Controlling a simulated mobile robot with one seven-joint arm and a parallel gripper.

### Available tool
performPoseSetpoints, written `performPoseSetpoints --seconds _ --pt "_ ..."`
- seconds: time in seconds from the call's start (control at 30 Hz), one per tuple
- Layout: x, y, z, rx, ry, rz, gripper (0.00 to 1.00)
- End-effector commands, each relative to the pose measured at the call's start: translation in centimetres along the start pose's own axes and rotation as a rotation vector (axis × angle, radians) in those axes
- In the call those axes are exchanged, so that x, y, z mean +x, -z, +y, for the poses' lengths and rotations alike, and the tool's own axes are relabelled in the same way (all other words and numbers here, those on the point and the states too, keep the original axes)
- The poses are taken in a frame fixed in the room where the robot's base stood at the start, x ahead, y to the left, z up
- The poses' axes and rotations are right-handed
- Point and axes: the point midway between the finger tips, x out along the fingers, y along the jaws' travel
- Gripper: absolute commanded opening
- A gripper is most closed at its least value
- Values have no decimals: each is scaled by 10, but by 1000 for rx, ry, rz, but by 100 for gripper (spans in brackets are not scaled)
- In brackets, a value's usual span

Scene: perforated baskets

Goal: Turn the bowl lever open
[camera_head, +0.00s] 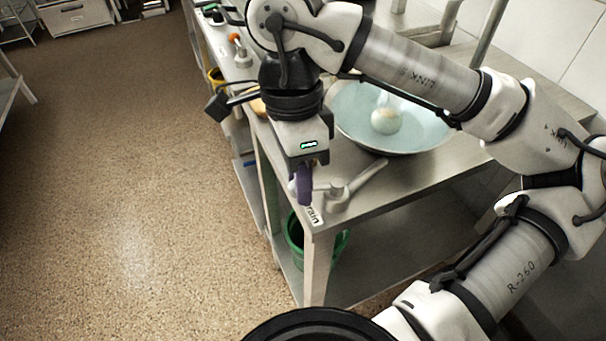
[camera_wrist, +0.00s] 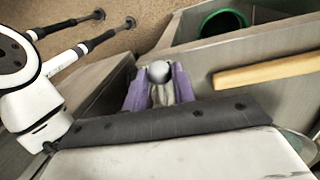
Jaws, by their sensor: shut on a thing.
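The grey metal lever (camera_head: 338,190) is mounted at the front corner of the steel table. One arm of it points back right toward the bowl, and another runs left to my gripper. My gripper (camera_head: 303,186) has purple fingers and points down at the table's left edge. In the wrist view the purple fingers (camera_wrist: 158,92) are closed on both sides of the lever's rounded grey end (camera_wrist: 160,72). The pale blue bowl (camera_head: 352,108) stands behind the lever, with a round whitish object (camera_head: 386,121) inside. My arm hides part of the bowl.
A label partly reading "rain" (camera_head: 313,215) is on the table corner. A green bucket (camera_head: 294,232) stands on the lower shelf; a green rim (camera_wrist: 224,20) also shows in the wrist view. The brown floor on the left is clear.

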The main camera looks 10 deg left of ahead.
Motion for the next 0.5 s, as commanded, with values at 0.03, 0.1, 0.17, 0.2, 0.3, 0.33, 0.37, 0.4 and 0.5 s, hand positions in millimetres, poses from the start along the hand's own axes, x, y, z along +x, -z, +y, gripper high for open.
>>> performPoseSetpoints --seconds 0.03,0.1,0.17,0.2,0.3,0.33,0.37,0.4,0.5 --pt "2 0 2 -39 1 10 0" --pt "2 -1 5 -90 1 21 0" --pt "2 -1 7 -131 0 29 0" --pt "2 -1 8 -156 1 34 0" --pt "2 -2 12 -211 0 45 0" --pt "2 -2 12 -224 0 48 0" --pt "2 -2 13 -237 0 50 0" --pt "3 -2 14 -253 0 53 0" --pt "3 -2 15 -284 0 58 0"
